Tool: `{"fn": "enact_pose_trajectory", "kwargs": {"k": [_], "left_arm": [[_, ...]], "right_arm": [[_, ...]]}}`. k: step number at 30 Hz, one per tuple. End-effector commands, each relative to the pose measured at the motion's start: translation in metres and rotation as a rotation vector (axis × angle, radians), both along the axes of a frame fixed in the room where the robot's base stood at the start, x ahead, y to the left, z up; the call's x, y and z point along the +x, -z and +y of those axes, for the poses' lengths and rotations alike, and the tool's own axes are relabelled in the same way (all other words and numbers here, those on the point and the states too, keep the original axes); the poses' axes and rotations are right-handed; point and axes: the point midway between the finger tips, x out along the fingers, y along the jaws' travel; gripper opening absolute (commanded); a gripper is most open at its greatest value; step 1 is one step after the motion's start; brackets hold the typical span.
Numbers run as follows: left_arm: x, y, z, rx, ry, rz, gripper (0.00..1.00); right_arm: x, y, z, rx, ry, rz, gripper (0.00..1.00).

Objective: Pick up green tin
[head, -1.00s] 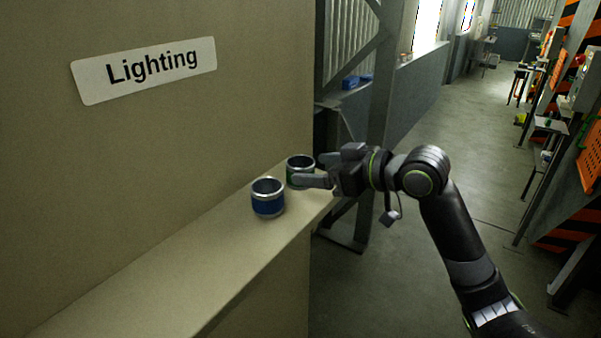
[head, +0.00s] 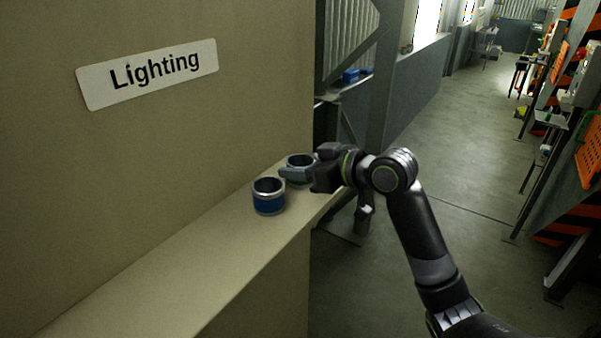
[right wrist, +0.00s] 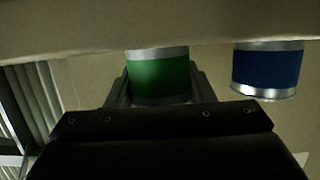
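The green tin (right wrist: 160,78) shows in the right wrist view between the two fingers of my right gripper (right wrist: 160,92). In the head view the green tin (head: 300,160) stands on the ledge, with its grey rim showing and most of its body hidden behind a finger. My right gripper (head: 297,172) reaches in from the right at tin height, one finger in front of the tin. The fingers lie close along both sides of the tin; I cannot tell whether they press on it. My left gripper is not in view.
A blue tin (head: 268,197) stands on the ledge (head: 225,262) close to the green one, nearer to me; it also shows in the right wrist view (right wrist: 268,68). A wall with a "Lighting" sign (head: 148,74) rises behind. The near part of the ledge is clear.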

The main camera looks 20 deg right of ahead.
Motion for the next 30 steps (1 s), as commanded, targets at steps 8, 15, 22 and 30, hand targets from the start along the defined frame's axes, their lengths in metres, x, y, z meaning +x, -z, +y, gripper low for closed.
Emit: {"fn": "enact_pose_trajectory", "kwargs": {"k": [8, 15, 22, 30], "left_arm": [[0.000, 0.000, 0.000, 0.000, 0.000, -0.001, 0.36], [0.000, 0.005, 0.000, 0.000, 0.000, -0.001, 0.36], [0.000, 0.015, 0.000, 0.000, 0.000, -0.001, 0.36], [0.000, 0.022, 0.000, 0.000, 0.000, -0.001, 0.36]], "right_arm": [[0.000, 0.000, 0.000, 0.000, 0.000, 0.000, 0.26], [0.000, -0.015, 0.000, -0.002, -0.001, -0.005, 0.26], [0.000, -0.056, 0.000, -0.003, 0.000, -0.007, 0.26], [0.001, -0.092, 0.000, -0.001, 0.000, -0.003, 0.26]]}}
